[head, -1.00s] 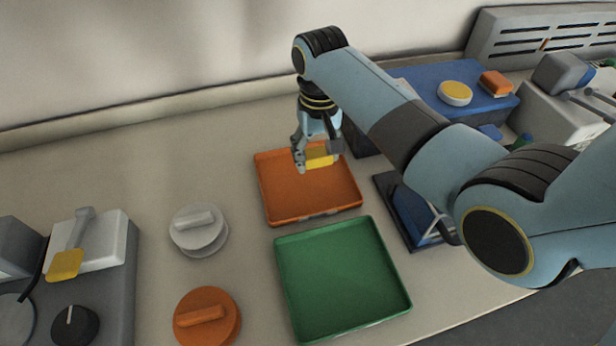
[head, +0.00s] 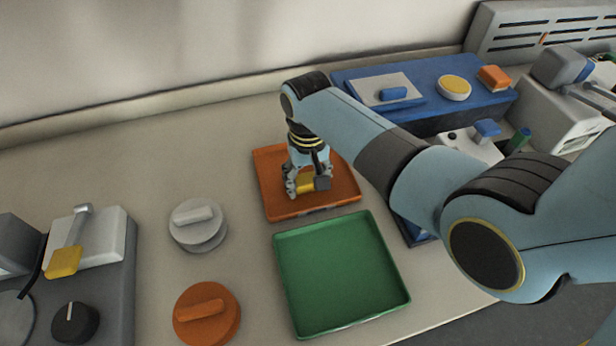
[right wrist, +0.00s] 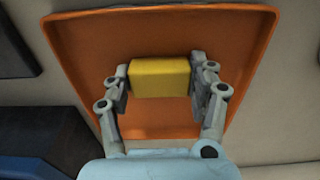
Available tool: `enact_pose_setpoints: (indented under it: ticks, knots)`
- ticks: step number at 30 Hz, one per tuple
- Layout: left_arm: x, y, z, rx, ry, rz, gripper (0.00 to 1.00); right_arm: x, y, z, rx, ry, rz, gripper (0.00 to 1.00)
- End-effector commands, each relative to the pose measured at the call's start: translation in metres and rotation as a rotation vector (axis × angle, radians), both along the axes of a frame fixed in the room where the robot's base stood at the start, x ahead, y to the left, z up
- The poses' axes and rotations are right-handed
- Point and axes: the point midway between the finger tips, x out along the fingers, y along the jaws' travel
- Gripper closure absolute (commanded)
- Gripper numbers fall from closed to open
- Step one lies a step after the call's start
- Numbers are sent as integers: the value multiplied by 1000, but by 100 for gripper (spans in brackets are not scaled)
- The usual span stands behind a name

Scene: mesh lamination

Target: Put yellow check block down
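The yellow check block (right wrist: 160,78) sits between the two fingers of my right gripper (right wrist: 161,80) in the right wrist view, with a finger pad against each end. In the head view the right gripper (head: 307,187) is low over the orange tray (head: 335,197), and the yellow block (head: 305,182) shows partly between its fingers. I cannot tell whether the block touches the tray floor. The orange tray also fills much of the right wrist view (right wrist: 75,45) and holds nothing else that I can see. My left gripper is out of view.
A green tray (head: 340,275) stands empty in front of the orange one. A grey knobbed disc (head: 198,228) and an orange knobbed disc (head: 207,315) lie to the left. A blue platform (head: 430,100) with several items is behind, at right.

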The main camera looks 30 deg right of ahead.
Motion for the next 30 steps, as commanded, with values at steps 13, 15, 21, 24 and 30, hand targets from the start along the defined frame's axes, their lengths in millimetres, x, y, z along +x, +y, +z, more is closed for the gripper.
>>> enact_pose_setpoints:
  ticks: [13,15,21,24,30]
  knots:
    - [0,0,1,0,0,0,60,0,0,3,0,-1,0,21]
    - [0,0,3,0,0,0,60,1,0,9,0,-3,0,21]
    - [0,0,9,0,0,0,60,2,0,48,0,-6,0,21]
    - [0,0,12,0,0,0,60,1,0,71,0,-4,-1,21]
    - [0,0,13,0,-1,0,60,1,0,107,-1,-3,-1,21]
